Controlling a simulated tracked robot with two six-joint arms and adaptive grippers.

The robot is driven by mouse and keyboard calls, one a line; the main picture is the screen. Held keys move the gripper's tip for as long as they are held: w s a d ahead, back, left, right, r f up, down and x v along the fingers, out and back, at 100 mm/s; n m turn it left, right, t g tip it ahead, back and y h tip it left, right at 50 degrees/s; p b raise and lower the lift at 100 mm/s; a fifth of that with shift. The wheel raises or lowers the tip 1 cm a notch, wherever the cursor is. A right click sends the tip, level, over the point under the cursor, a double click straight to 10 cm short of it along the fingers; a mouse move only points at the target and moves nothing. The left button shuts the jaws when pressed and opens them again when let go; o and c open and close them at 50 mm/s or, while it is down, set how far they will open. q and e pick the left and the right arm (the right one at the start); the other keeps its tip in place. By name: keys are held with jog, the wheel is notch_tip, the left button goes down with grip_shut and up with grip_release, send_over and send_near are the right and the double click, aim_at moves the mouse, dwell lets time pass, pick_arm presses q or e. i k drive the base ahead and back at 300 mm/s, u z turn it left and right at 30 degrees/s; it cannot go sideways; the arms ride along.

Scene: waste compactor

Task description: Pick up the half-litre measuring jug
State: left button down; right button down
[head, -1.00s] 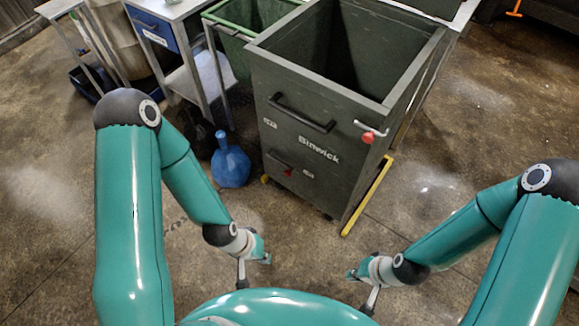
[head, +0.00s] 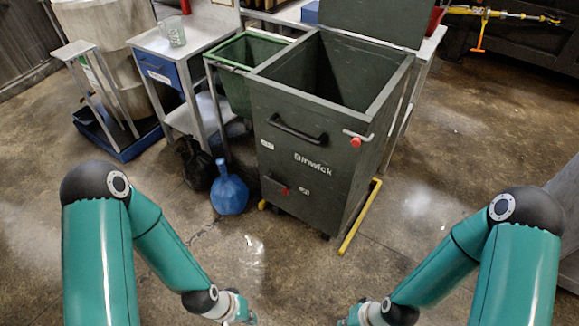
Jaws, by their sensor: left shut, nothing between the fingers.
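The measuring jug (head: 172,31) is a clear, see-through vessel standing upright on the grey metal side table (head: 205,28) at the upper left. Its markings are too small to read. My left gripper (head: 246,318) is at the bottom edge, low and well apart from the jug; it is shut and empty, and its tips are partly cut off. Only a bit of my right gripper (head: 347,320) shows at the bottom edge, and its fingers are cut off by the frame.
The dark green Binwick compactor (head: 318,165) stands in the middle with its top open. A green bin (head: 232,66) is beside it. A blue bag (head: 229,192) and a black bag (head: 199,168) lie on the floor by the side table. The floor in front is clear.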

aim_at(174, 27)
jog(key=z, duration=0.15)
jog(key=i, duration=1.15)
jog(key=u, duration=3.35)
jog(key=k, duration=0.75)
jog(key=u, duration=0.9)
jog(key=k, duration=0.55)
jog(key=u, duration=0.5)
